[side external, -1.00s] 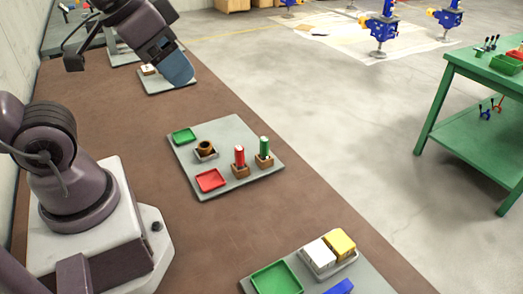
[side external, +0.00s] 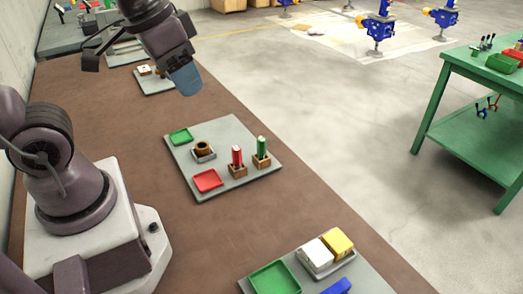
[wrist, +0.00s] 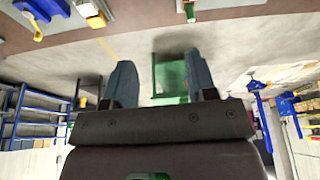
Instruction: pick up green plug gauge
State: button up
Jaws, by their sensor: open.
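The green plug gauge (side external: 262,148) stands upright in a small wooden block at the right side of a grey board, in the side external view. A red plug gauge (side external: 237,156) stands upright in a like block just left of it. My gripper (side external: 186,80) is above and behind the board, well apart from the green gauge. In the wrist view my gripper (wrist: 163,85) shows two blue-grey fingers spread apart with nothing between them. The plug gauges are not clearly seen in the wrist view.
The grey board (side external: 225,130) also holds a green tray (side external: 180,136), a red tray (side external: 207,180) and a brown ring (side external: 203,148) in a holder. Another board with a green tray (side external: 273,279) and white and yellow blocks lies at the front. A green table (side external: 475,95) stands at right.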

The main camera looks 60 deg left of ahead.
jog(key=w+a+f+n+g, duration=0.2)
jog(key=w+f+n+g, duration=0.1)
jog(key=w+f, duration=0.3)
jog(key=n+g, duration=0.1)
jog(key=n, duration=1.1)
send_over(261, 139)
notch_tip(261, 139, down, 9)
jog(key=shift+s+a+f, duration=0.1)
jog(key=n, duration=0.2)
jog(key=shift+w+n, duration=0.3)
notch_tip(261, 139, down, 13)
jog(key=shift+s+r, duration=0.15)
jog(key=shift+r, duration=0.05)
grip_shut()
